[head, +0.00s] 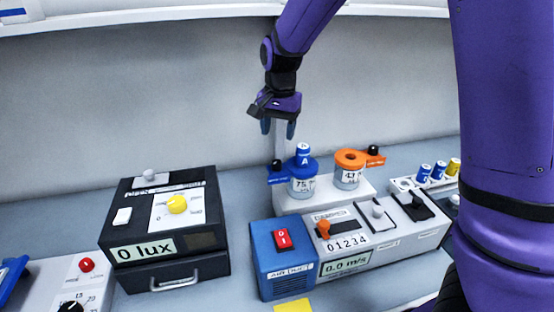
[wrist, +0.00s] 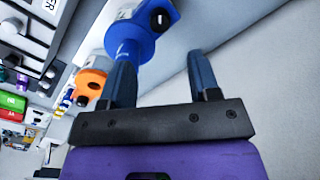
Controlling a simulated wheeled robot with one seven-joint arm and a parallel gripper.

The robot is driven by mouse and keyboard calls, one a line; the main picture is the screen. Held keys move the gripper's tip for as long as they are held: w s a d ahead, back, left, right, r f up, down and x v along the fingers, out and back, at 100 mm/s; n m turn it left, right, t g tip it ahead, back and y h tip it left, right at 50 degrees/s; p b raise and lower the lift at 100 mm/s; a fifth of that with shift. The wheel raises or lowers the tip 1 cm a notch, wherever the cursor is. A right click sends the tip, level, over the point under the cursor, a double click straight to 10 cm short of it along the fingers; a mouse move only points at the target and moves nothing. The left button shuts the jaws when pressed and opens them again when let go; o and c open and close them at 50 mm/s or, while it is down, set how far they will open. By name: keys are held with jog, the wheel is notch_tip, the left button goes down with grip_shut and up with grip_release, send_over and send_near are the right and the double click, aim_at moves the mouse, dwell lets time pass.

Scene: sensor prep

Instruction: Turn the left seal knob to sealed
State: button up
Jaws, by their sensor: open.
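A blue-topped jar (head: 303,185) labelled 75 stands at the left of a white stand, with a blue cylinder marked A (head: 304,154) on top. A blue arm with a black knob (head: 277,165) sticks out to its left. The blue top (wrist: 138,45) and a black knob (wrist: 160,19) also show in the wrist view. An orange-topped jar (head: 348,172) labelled 43 stands to the right, with its own black knob (head: 373,150). My gripper (head: 278,128) is open and empty, pointing down above and slightly left of the blue top, apart from it. Which knob setting reads sealed cannot be made out.
The white stand (head: 290,204) sits behind a blue-ended air duct box (head: 285,258). A black lux box (head: 165,252) with a yellow knob is at left. A rack with several small cylinders (head: 425,171) is at right. Bare bench lies between lux box and stand.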

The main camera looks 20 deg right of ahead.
aim_at(277, 161)
notch_tip(277, 161, down, 9)
jog(key=shift+w+a+f, duration=0.1)
jog(key=shift+a+f, duration=0.05)
jog(key=shift+f, duration=0.05)
dwell(0.3)
jog(key=c, duration=0.9)
